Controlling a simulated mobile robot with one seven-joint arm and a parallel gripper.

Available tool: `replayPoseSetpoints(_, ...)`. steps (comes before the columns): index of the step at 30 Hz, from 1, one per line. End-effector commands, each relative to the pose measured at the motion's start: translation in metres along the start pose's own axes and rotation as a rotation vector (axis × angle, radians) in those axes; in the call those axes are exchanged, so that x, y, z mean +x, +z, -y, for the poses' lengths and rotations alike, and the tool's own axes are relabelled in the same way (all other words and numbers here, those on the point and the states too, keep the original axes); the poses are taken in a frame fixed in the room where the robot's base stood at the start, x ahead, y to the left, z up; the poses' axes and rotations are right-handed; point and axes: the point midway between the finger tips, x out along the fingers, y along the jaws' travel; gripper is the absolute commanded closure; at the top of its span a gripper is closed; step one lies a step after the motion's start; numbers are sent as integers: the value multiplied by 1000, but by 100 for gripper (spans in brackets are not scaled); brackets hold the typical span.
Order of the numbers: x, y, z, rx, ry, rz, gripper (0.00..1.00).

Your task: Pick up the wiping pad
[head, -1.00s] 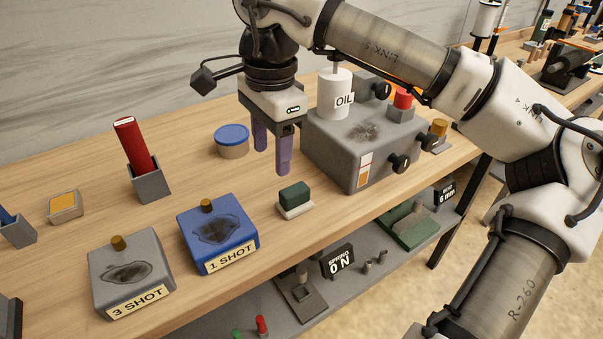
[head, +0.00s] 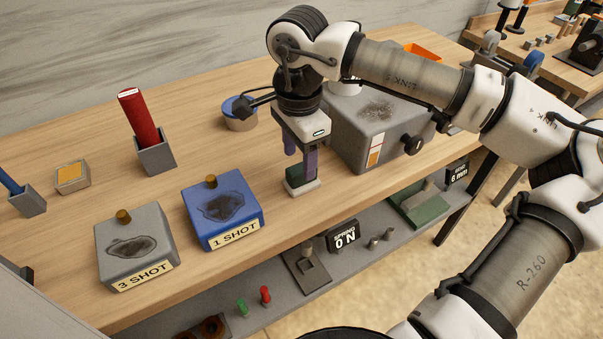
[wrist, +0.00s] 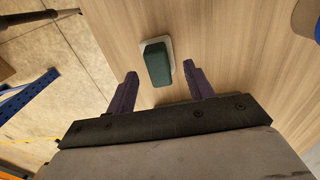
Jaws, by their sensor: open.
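The wiping pad (head: 301,183) is a small block with a dark green top and a pale base. It rests on the wooden table near the front edge, between the blue box and the grey machine. My gripper (head: 301,163) points down just above and behind it in the head view, and a finger partly hides the pad. In the wrist view the green pad (wrist: 158,64) lies ahead of my gripper (wrist: 161,80), centred between the two purple fingers. The fingers are open, with nothing held between them.
The blue "1 SHOT" box (head: 240,219) is left of the pad, with the grey "3 SHOT" box (head: 118,270) beyond it. The grey machine (head: 350,140) stands close on the right. A blue-lidded tub (head: 241,122) is behind. A lower shelf (head: 262,270) lies below the front edge.

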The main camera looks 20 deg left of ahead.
Motion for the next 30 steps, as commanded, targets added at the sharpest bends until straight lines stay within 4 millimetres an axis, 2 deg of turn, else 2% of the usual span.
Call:
replayPoseSetpoints(7,34,-2,-3,0,2,2,47)
replayPoseSetpoints(16,40,-2,-3,1,1,1,47)
replayPoseSetpoints(23,39,-2,-3,1,1,0,77)
replayPoseSetpoints(26,39,-3,-3,1,1,0,80)
replayPoseSetpoints(27,39,-3,-3,1,1,0,95)
replayPoseSetpoints(28,39,-2,-3,0,1,0,100)
replayPoseSetpoints(30,39,-3,-3,1,1,0,100)
